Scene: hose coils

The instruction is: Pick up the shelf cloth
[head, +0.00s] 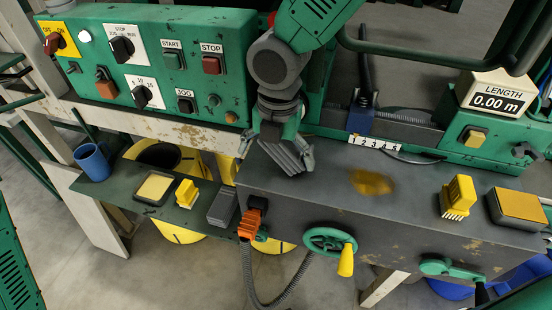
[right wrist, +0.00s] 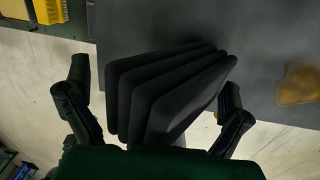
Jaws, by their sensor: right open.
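A dark grey thing in several fanned layers, like folded cloth (head: 284,156), shows at the back left of the grey bench. It fills the middle of the right wrist view (right wrist: 165,95). I cannot tell for sure that it is the shelf cloth. My right gripper (head: 278,145) is above it, pointing down. Its two fingers (right wrist: 158,110) stand wide apart on either side of the layers, with gaps visible. A smaller ribbed grey block (head: 222,207) lies at the right end of the dark green shelf (head: 128,196). My left gripper is not in view.
The shelf also holds a blue mug (head: 92,162), a yellow-topped tray (head: 154,187) and a yellow brush (head: 187,193). The bench (head: 320,205) has a brownish-yellow patch (head: 372,182), another yellow brush (head: 458,197) and a yellow pad (head: 520,207). An orange hose connector (head: 250,222) and green handwheel (head: 329,243) are in front.

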